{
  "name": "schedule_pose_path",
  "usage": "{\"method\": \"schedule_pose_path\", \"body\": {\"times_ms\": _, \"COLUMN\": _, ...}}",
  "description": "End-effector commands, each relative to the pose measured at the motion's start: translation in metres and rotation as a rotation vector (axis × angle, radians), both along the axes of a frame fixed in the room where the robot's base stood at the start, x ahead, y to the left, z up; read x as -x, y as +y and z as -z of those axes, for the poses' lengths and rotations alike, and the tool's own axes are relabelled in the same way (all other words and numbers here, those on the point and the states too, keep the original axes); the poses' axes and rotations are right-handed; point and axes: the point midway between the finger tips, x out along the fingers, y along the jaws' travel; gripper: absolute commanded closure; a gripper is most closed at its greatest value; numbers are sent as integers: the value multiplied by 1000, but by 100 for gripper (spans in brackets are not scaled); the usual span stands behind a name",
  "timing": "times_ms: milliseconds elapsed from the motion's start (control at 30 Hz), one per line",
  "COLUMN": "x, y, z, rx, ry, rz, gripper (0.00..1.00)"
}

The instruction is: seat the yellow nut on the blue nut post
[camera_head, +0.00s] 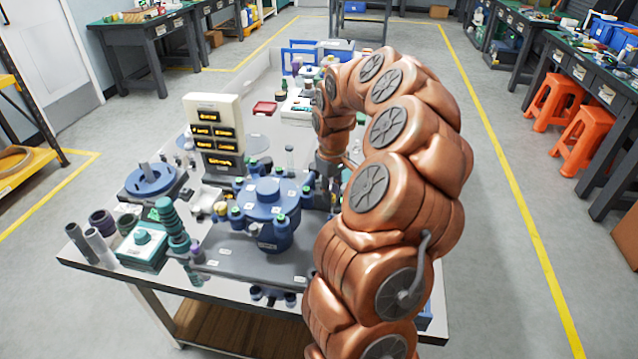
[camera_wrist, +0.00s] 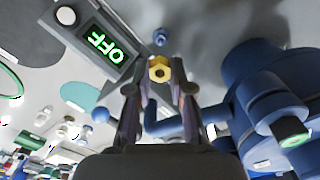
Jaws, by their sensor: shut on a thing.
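The yellow nut (camera_wrist: 159,69) is between the fingertips of my gripper (camera_wrist: 159,84) in the wrist view, and the fingers are shut on it. Its hole faces the camera. A small blue post (camera_wrist: 160,37) shows just beyond the nut in the wrist view, apart from it in the picture; I take it for the blue nut post. The depth gap between them cannot be told. In the head view my gripper (camera_head: 327,180) is low over the table, right of the blue housing, largely hidden by my arm; the held nut cannot be made out there.
The blue housing (camera_head: 268,205) with its side posts stands close left of my gripper; it fills the right of the wrist view (camera_wrist: 270,95). A display reading OFF (camera_wrist: 107,44) is at upper left there. A cream label panel (camera_head: 214,135) and a teal stack (camera_head: 170,222) stand farther left.

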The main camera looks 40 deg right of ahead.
Motion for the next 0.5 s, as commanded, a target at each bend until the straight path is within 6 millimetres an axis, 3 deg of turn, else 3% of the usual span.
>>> {"method": "schedule_pose_path", "body": {"times_ms": 500, "x": -1, "y": 1, "z": 32, "rx": 1, "ry": 0, "rz": -3, "gripper": 100}}
